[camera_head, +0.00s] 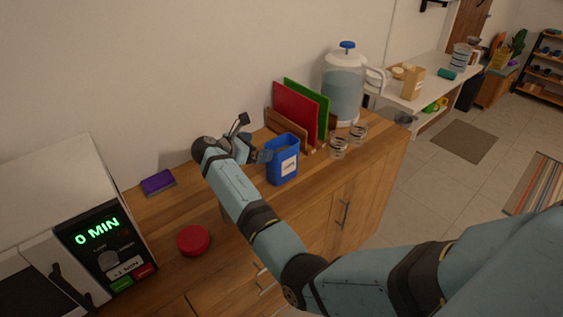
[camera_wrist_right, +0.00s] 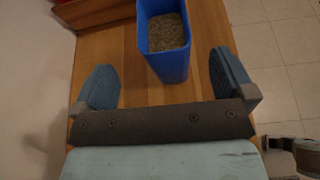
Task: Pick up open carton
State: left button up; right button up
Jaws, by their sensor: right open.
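The open carton is a blue box (camera_head: 282,165) with a white label, standing upright on the wooden counter in the head view. In the right wrist view the carton (camera_wrist_right: 165,42) has an open top and grainy grey-brown contents inside. My right gripper (camera_head: 254,138) is beside the carton, on its left in the head view. In the right wrist view my right gripper (camera_wrist_right: 166,84) is open, with one finger on each side. The carton's near end lies between the fingertips, with a gap on both sides. My left gripper is not in view.
A red and a green board (camera_head: 297,108) stand in a wooden rack behind the carton. Glass jars (camera_head: 339,148) and a large water dispenser (camera_head: 343,85) are to the right. A red round lid (camera_head: 193,240), a purple sponge (camera_head: 158,182) and a microwave (camera_head: 105,250) are to the left.

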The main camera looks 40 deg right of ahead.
aim_at(276, 146)
jog(key=x, duration=0.8)
jog(key=shift+s+f, duration=0.2)
jog(key=c, duration=1.4)
jog(key=shift+r, duration=0.1)
jog(key=shift+c, duration=0.3)
jog(key=shift+r, duration=0.1)
